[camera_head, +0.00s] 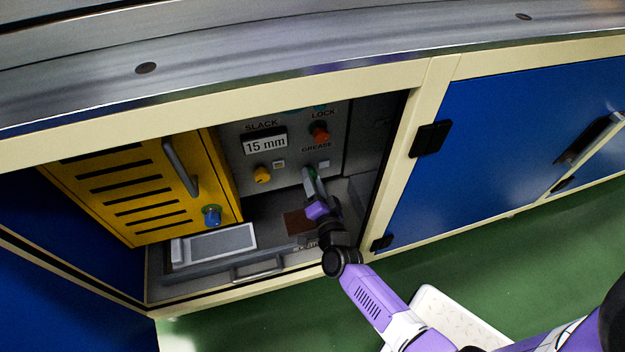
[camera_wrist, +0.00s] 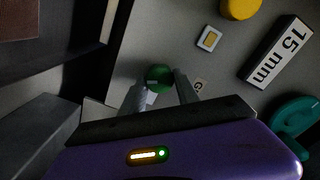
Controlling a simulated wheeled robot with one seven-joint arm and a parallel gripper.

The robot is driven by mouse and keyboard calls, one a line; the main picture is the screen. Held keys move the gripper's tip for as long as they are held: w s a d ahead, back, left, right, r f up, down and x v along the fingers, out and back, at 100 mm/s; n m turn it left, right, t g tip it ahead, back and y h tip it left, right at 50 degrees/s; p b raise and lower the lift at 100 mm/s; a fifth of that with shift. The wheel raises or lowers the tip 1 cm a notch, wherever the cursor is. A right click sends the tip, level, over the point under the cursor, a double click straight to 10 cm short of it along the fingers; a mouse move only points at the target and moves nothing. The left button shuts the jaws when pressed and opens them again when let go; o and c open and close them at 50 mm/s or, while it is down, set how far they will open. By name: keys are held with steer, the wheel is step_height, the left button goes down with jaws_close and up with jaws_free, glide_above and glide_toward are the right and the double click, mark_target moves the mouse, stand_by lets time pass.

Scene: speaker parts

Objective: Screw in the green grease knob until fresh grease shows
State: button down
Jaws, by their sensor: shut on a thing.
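The green grease knob (camera_wrist: 159,77) is on the grey panel, between my gripper's fingertips in the wrist view. My gripper (camera_wrist: 160,86) is shut on it, one finger on each side. In the head view my gripper (camera_head: 309,175) reaches into the open cabinet to the panel under the GREASE label (camera_head: 316,147), and it mostly covers the knob. A small pale square (camera_head: 324,164) is to the right of the knob. I cannot make out any fresh grease.
A yellow slotted door (camera_head: 130,190) with a blue knob (camera_head: 212,215) stands at the left. A grey tray (camera_head: 222,243) lies below.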

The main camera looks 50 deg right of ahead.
steer(key=c, duration=0.9)
jaws_free()
steer(key=p+v, duration=0.2)
steer(key=v, duration=0.5)
steer(key=shift+s+a, duration=0.25)
steer(key=shift+s, duration=0.1)
